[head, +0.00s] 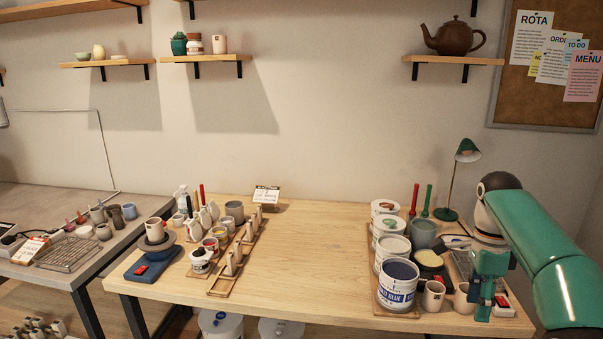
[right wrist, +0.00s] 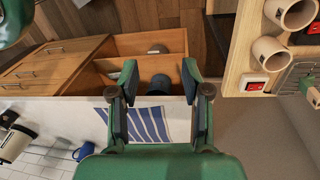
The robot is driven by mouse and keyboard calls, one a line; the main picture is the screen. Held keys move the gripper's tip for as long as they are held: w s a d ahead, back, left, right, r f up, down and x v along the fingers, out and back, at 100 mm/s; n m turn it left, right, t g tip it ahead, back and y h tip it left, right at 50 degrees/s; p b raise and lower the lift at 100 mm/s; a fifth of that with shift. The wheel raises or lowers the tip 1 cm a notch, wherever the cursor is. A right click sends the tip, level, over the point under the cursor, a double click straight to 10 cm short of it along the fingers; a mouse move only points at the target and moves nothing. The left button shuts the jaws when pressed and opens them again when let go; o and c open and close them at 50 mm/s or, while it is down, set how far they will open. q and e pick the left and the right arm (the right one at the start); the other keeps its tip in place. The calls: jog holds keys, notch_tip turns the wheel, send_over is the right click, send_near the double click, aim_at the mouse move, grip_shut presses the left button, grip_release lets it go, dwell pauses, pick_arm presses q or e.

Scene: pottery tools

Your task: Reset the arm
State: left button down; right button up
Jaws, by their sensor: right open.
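My right arm (head: 555,265) comes in from the right in the head view, green with dark joints. My right gripper (head: 484,305) points down at the right front of the wooden table, beside the small mugs. In the right wrist view the right gripper (right wrist: 160,80) has its two fingers spread apart, with nothing between them. Beyond the fingers are an open wooden drawer (right wrist: 178,42) and a blue-and-white striped cloth (right wrist: 150,125). My left gripper is not in view.
A blue-labelled glaze tub (head: 397,297) and a beige mug (head: 433,297) stand left of the right gripper. A green lamp (head: 467,150) stands behind. The middle of the wooden table (head: 310,260) is clear. Pottery crowds the table's left end.

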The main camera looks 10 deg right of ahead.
jog(key=s+a+f+n+g+y, duration=0.1)
jog(key=s+a+f+n, duration=0.1)
jog(key=a+f, duration=0.5)
jog(key=s+a+f+n+g, duration=0.2)
jog(key=a+f+n, duration=0.15)
jog(key=f, duration=0.75)
jog(key=s+a+f+n+g+y, duration=0.1)
jog(key=s+a+f+n, duration=0.1)
jog(key=a+f, duration=0.55)
jog(key=s+a+f+n+t+y, duration=0.1)
jog(key=s+a+f+n+t, duration=0.1)
jog(key=s+a+f+n, duration=0.55)
jog(key=s+a+f+n+t+y, duration=0.1)
jog(key=s+a+f+n, duration=0.2)
jog(key=s+a+f, duration=0.55)
jog(key=d+t, duration=0.1)
jog(key=w+d+n+t, duration=0.1)
jog(key=d+r+n+t, duration=0.1)
jog(key=d, duration=0.1)
jog(key=shift+w+d, duration=0.1)
jog(key=shift+w, duration=0.15)
